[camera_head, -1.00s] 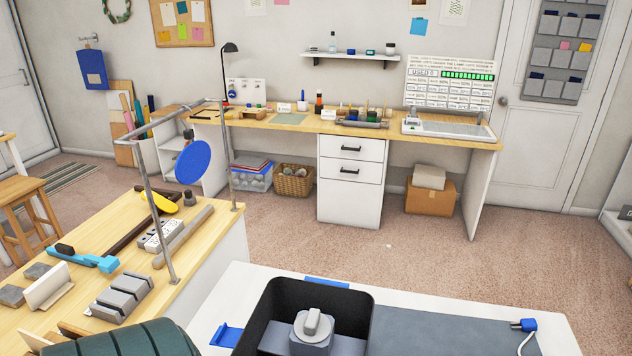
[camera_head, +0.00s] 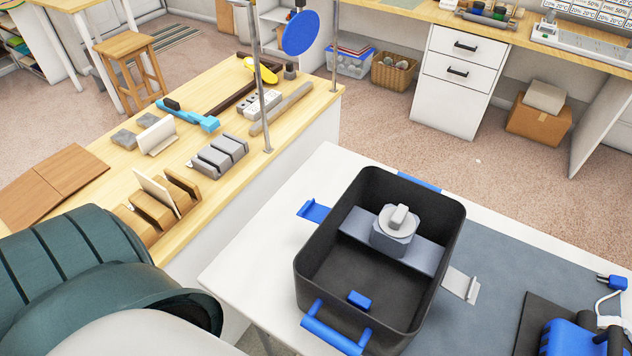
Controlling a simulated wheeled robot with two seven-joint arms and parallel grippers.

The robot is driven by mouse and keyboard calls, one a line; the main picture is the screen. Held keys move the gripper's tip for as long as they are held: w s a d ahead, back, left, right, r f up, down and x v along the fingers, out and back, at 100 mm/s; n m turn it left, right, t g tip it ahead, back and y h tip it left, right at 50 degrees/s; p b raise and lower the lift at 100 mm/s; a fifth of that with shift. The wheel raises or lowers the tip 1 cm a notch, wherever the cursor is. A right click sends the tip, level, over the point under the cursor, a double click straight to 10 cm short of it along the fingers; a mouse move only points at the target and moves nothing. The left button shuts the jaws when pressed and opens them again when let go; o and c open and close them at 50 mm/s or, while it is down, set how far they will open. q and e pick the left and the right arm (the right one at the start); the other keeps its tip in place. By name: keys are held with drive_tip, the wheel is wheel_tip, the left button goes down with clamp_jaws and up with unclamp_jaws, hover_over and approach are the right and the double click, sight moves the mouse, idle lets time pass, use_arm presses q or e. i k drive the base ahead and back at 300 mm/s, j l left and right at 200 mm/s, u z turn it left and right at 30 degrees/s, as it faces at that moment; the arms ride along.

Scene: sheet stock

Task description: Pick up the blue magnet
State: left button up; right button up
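No object is labelled as the magnet, and I cannot tell for certain which blue thing it is. A small blue block (camera_head: 359,299) lies inside a black open bin (camera_head: 307,275), near the bin's front wall. A blue disc (camera_head: 300,33) hangs from the metal frame over the wooden bench. A flat blue piece (camera_head: 314,210) sits on the white table, left of the bin. Neither of my grippers is in view. Part of my own arm, teal and white, fills the lower left.
The bin has a blue handle (camera_head: 335,328) in front and holds a grey block with a knob (camera_head: 394,231). A blue device (camera_head: 572,338) stands at the lower right. The wooden bench (camera_head: 107,196) carries slotted holders and tools. Part of the grey mat (camera_head: 500,255) is clear.

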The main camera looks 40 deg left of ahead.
sight(361, 302)
drive_tip(key=u, duration=0.65)
